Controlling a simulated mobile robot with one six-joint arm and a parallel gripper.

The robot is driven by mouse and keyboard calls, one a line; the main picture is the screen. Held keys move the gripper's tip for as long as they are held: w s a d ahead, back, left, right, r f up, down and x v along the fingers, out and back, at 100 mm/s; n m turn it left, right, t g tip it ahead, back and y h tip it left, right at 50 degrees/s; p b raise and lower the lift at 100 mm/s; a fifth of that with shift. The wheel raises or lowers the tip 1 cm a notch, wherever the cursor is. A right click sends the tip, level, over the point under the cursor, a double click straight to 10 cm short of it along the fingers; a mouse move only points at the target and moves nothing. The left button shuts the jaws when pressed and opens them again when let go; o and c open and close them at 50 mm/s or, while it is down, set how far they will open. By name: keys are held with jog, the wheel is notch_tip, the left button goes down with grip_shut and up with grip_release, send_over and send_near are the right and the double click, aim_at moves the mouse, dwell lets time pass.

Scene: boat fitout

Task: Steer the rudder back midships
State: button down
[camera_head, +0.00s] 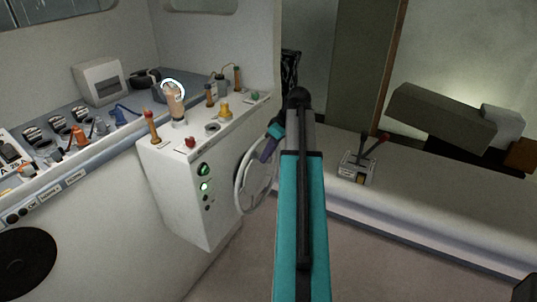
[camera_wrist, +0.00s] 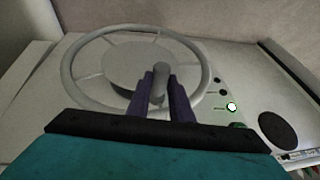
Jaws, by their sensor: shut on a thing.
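The grey steering wheel (camera_head: 240,191) is mounted on the side face of the white console, partly hidden behind my arm. In the wrist view the wheel (camera_wrist: 208,84) shows its rim, spokes and broad hub, with a grey knob (camera_wrist: 161,68) standing up on its near side. My gripper (camera_head: 266,150) has purple fingers; in the wrist view the gripper (camera_wrist: 162,84) is shut on the knob, one finger on each side. The rudder itself is not in view, and I cannot tell its angle.
The white console (camera_head: 178,195) carries two green lights, a red button, a yellow knob and several upright handles. A lever box (camera_head: 357,167) with two levers sits on the ledge to the right. The floor beside the wheel is clear.

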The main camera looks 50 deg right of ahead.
jog(key=c, duration=1.6)
grip_release()
jog(key=shift+r, duration=0.1)
jog(key=shift+b+v, duration=1.65)
jog(key=shift+v, duration=5.2)
